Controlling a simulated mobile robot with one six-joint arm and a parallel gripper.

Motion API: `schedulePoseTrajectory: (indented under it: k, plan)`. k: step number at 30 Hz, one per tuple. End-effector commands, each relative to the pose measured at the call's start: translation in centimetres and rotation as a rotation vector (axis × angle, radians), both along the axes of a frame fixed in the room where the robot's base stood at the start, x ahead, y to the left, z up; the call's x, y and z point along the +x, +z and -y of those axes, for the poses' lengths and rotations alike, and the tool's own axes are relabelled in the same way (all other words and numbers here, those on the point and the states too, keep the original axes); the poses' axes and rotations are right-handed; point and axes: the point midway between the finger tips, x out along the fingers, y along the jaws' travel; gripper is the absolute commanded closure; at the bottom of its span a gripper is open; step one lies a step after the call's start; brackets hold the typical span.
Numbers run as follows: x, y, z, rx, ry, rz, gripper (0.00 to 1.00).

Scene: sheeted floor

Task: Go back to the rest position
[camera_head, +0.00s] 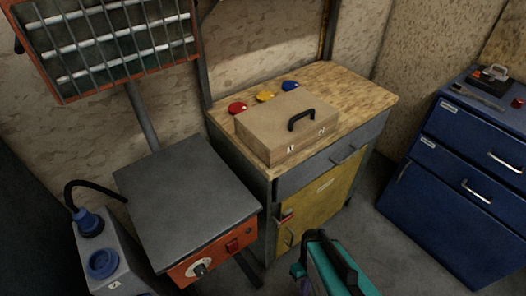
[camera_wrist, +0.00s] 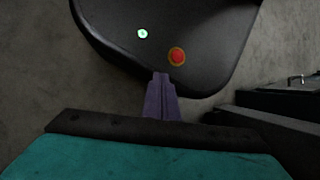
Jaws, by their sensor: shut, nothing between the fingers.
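My gripper (camera_wrist: 161,76) shows in the wrist view as two purple fingers lying together, shut with nothing between them. Its tips point at the dark rounded top of my own base, which carries a red button with a yellow ring and a small pale green light. I cannot tell the gap between the tips and this surface. In the head view, my teal and black arm (camera_head: 338,268) shows at the bottom, in front of the wooden-topped cabinet. The fingertips cannot be made out clearly there.
A closed tan case (camera_head: 262,138) with a black handle sits on the cabinet (camera_head: 366,88), with red, yellow and blue discs behind it. A grey-topped orange machine (camera_head: 185,195) stands left. A blue drawer unit (camera_head: 450,195) stands right. Grey floor (camera_head: 385,260) is clear between cabinet and drawers.

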Motion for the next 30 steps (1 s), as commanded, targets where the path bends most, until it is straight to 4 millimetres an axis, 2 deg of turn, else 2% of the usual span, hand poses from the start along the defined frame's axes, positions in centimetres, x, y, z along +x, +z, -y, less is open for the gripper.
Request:
schedulePoseTrajectory:
  k: [3, 12, 30]
  plan:
    - [-0.4, 0.6, 0.7, -0.087, -0.106, 0.005, 1.00]
    - [-0.1, 0.5, 1.3, -0.227, -0.331, 0.014, 1.00]
    - [-0.1, 0.5, 1.3, -0.243, -0.363, 0.012, 1.00]
